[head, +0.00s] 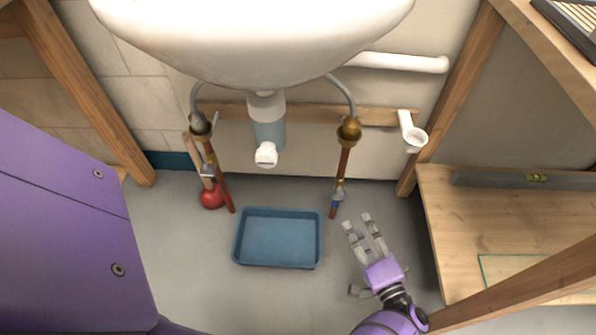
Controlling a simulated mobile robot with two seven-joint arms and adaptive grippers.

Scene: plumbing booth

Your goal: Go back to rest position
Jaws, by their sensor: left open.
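My left gripper (358,224) is at the lower right of the head view, with its purple palm and grey fingers. Its fingers are apart and nothing is between them. It points up the picture, to the right of the blue tray and apart from it, left of the wooden bench. My right gripper does not show in this view.
A white sink (255,40) is at the top, with a white drain outlet (266,154) below. Copper pipes (341,170) flank it. A wooden bench (480,235) and posts bound the right.

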